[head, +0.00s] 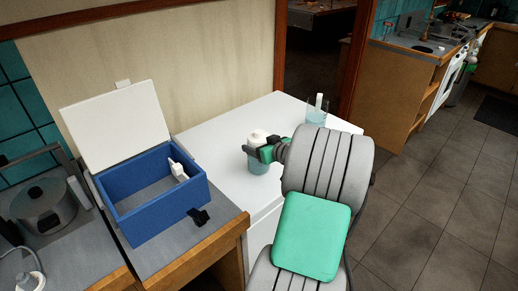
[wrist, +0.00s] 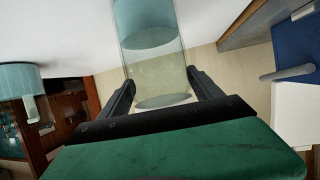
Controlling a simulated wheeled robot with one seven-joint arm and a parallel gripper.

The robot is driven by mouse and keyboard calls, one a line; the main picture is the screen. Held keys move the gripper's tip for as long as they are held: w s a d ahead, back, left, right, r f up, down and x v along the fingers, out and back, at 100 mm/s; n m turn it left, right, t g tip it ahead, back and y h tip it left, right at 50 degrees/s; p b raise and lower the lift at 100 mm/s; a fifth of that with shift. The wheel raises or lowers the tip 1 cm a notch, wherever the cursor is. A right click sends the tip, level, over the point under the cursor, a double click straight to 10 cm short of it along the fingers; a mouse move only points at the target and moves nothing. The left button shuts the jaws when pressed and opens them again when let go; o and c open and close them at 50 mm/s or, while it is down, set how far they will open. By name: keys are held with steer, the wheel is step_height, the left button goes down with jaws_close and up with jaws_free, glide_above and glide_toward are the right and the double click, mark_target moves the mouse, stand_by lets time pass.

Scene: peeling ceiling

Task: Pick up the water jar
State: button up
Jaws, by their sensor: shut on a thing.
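The clear glass jar with bluish water (head: 258,168) is upright on or just above the white counter (head: 220,150) in the head view; I cannot tell if it touches. In the wrist view, the jar (wrist: 152,55) stands between the two fingers, with its rim near the palm. My gripper (head: 262,152) is shut on this jar; it also shows in the wrist view (wrist: 160,90). A white rounded shape shows at the jar's top in the head view. My arm hides the counter's right front part.
A second glass of bluish water (head: 315,118) with a white item in it stands farther right on the counter. An open blue box (head: 155,222) with a raised white lid (head: 112,122) is at left. A black clip-like thing (head: 199,216) lies beside it.

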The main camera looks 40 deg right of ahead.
steer(key=shift+r, duration=0.8)
steer(key=s+a+r+b, duration=0.2)
steer(key=s+a+r, duration=0.2)
steer(key=s+r, duration=0.7)
steer(key=shift+s+b, duration=0.35)
steer(key=shift+s, duration=0.85)
steer(key=shift+a, duration=0.1)
